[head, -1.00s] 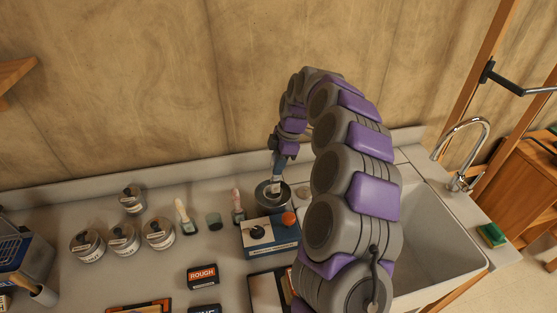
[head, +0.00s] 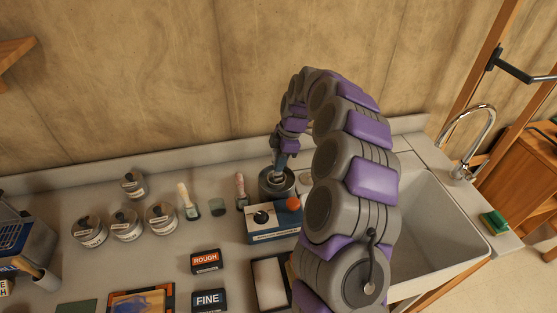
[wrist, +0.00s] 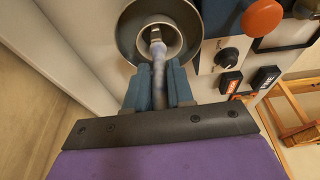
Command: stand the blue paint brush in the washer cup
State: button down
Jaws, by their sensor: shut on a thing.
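The washer cup (head: 264,187) is a round grey metal cup at the back of the counter, left of my arm. In the wrist view the cup (wrist: 126,38) shows its wide rim and inner ring. My gripper (head: 281,160) is above the cup, pointing down. In the wrist view my gripper (wrist: 158,78) is shut on the pale blue handle of the blue paint brush (wrist: 158,56). The brush's metal ferrule end points down inside the cup's inner ring. Whether it touches the bottom is hidden.
A blue and white box with a black knob and an orange-red button (head: 293,203) stands right in front of the cup. Two other brushes (head: 188,202) (head: 241,190) stand to the left, with several lidded tins (head: 126,225) beyond. A sink (head: 425,225) lies right.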

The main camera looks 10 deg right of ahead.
jog(key=c, duration=0.9)
grip_release()
jog(key=shift+r, duration=0.1)
jog(key=p+v, duration=0.2)
jog(key=v, duration=1.5)
jog(key=shift+d+p, duration=0.15)
jog(key=shift+p, duration=0.2)
